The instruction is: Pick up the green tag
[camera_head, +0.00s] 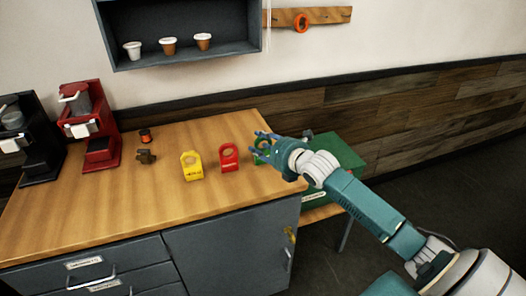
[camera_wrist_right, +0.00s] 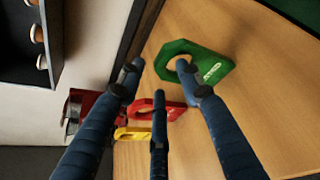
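The green tag (camera_wrist_right: 212,68) stands on the wooden counter (camera_head: 110,200) near its right end. It has a round hole and a white label. In the head view only part of the green tag (camera_head: 258,158) shows behind my right gripper (camera_head: 262,144). The right gripper's fingers are spread apart and hold nothing. In the right wrist view one fingertip of the right gripper (camera_wrist_right: 163,72) overlaps the tag near its hole; I cannot tell whether it touches. My left gripper is not in view.
A red tag (camera_head: 229,158) and a yellow tag (camera_head: 192,166) stand left of the green one. A red brewer (camera_head: 90,125) and a black brewer (camera_head: 30,140) stand at the left. A green box (camera_head: 340,155) is beyond the counter's right end. A shelf (camera_head: 180,55) with cups hangs above.

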